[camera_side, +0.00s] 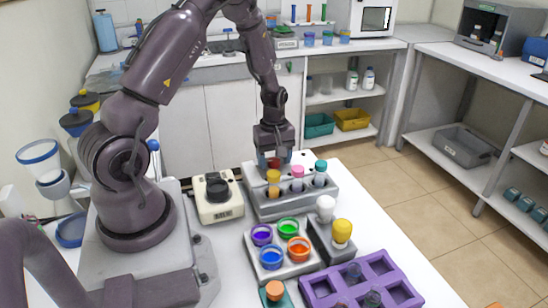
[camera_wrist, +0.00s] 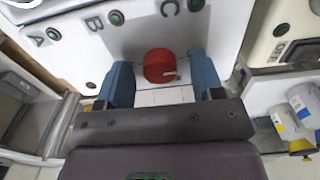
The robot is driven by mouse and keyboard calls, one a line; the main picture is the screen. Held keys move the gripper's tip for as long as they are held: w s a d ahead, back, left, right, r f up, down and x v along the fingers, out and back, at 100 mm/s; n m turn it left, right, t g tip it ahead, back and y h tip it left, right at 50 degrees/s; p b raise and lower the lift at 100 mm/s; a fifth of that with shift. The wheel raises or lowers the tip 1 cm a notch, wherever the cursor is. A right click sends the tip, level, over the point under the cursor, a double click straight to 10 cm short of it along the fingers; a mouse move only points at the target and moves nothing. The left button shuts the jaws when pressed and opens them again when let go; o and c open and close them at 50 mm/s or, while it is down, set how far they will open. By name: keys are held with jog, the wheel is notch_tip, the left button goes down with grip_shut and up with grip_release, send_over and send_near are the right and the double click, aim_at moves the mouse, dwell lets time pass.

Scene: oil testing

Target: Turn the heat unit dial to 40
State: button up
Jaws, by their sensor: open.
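A red round dial (camera_wrist: 160,66) sits on a white panel (camera_wrist: 225,25) marked A, B and C in the wrist view. A pale pointer mark is on its right side; no number scale is readable. My gripper (camera_wrist: 163,80) is open, with one blue finger left of the dial and one right of it. I see gaps on both sides, and cannot tell how deep the fingers reach. In the side view my gripper (camera_side: 273,160) points down at the back of the grey unit (camera_side: 262,207), and a bit of red shows between the fingers.
Several capped vials (camera_side: 297,178) stand in the grey unit, close to my gripper. Colored jars (camera_side: 288,227), white and yellow bottles (camera_side: 342,233) and a purple rack (camera_side: 318,288) are in front.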

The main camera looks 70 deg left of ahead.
jog(key=c, duration=0.9)
jog(key=shift+m, duration=0.3)
jog(key=m, duration=1.1)
jog(key=shift+r, duration=0.1)
jog(key=o, duration=0.9)
